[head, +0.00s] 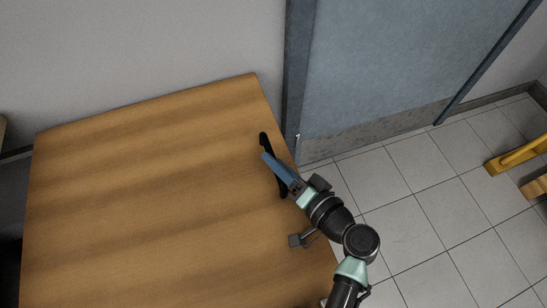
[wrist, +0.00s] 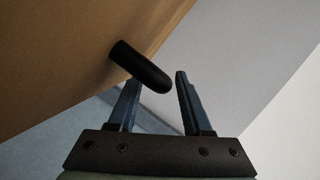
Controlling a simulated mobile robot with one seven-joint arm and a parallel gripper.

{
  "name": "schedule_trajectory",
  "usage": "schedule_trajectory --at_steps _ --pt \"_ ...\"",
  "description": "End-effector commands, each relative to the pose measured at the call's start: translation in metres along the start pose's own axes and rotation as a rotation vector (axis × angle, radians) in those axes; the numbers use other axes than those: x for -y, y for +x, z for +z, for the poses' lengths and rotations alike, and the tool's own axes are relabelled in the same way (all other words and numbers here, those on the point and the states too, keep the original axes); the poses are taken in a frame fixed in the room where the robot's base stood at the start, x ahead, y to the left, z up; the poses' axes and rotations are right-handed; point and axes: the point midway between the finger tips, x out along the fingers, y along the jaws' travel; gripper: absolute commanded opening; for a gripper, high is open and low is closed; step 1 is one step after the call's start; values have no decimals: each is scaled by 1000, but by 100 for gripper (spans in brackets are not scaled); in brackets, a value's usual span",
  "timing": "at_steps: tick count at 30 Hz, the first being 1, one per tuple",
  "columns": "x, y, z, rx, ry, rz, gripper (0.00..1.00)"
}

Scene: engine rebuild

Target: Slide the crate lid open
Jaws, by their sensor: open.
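A broad wooden panel (head: 140,190), which looks like the crate lid, fills the left and middle of the head view. A black bar-shaped handle (head: 264,139) stands near its right edge, and the handle also shows in the wrist view (wrist: 140,66). My gripper (head: 267,158) is at this handle, its blue fingers partly covering it. In the wrist view my gripper (wrist: 158,77) is open, with the handle's rounded end between the fingertips. I cannot tell whether either finger touches it. The crate's sides are hidden.
A blue-grey door (head: 390,60) in a dark frame stands behind, to the right of the panel. A grey wall (head: 130,50) runs behind the panel. A yellow object (head: 515,157) lies at the far right.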

Motion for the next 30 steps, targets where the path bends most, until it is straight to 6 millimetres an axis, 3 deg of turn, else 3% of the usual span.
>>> schedule_trajectory --at_steps 6,14,23,30 --pt "0 17 0 0 -1 1 50" --pt "0 18 0 0 -1 1 50" --pt "0 18 0 0 -1 1 0" --pt "0 18 0 0 -1 1 0"
